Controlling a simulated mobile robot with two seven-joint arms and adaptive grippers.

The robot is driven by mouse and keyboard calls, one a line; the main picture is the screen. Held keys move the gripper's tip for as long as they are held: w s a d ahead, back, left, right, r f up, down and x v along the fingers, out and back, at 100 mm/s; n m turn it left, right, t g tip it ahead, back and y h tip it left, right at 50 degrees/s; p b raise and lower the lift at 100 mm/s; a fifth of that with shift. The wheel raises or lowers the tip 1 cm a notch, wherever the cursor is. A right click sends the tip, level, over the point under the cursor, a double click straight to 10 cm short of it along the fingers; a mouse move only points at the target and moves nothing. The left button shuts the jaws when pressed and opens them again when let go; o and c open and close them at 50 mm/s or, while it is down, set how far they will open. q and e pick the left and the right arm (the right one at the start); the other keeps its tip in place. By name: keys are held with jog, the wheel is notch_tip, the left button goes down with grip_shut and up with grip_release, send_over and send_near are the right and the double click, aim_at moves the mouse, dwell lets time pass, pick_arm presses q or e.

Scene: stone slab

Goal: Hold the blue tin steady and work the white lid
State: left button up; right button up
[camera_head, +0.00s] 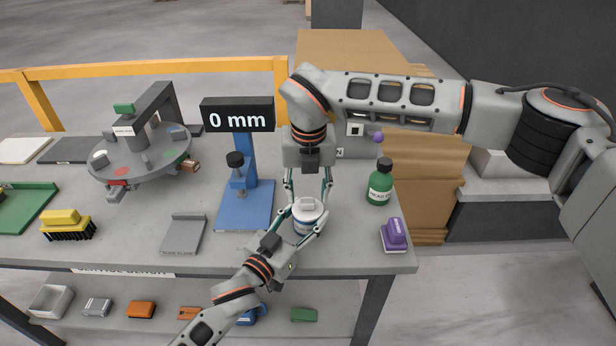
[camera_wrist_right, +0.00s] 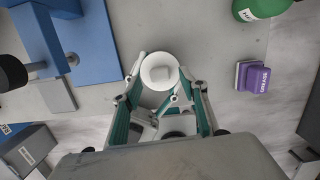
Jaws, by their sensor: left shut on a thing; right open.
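The blue tin (camera_head: 306,225) stands upright on the stone slab at the front, its side white with blue bands. The white lid (camera_head: 307,206), with a raised bar grip, sits on top of it. My left gripper (camera_head: 304,231) reaches in from the lower left and is shut on the tin's side. My right gripper (camera_head: 308,201) points down from above, open, its fingers on either side of the lid. In the right wrist view the lid (camera_wrist_right: 160,71) shows from above between the fingers (camera_wrist_right: 162,82), and it hides the tin's body.
A blue stand (camera_head: 246,203) with a black display reading "0 mm" is close on the left. Further left are a grey plate (camera_head: 183,234), a yellow brush (camera_head: 67,225) and a round turntable (camera_head: 140,160).

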jog(key=shift+w+f, duration=0.2)
jog(key=shift+f, duration=0.9)
grip_shut()
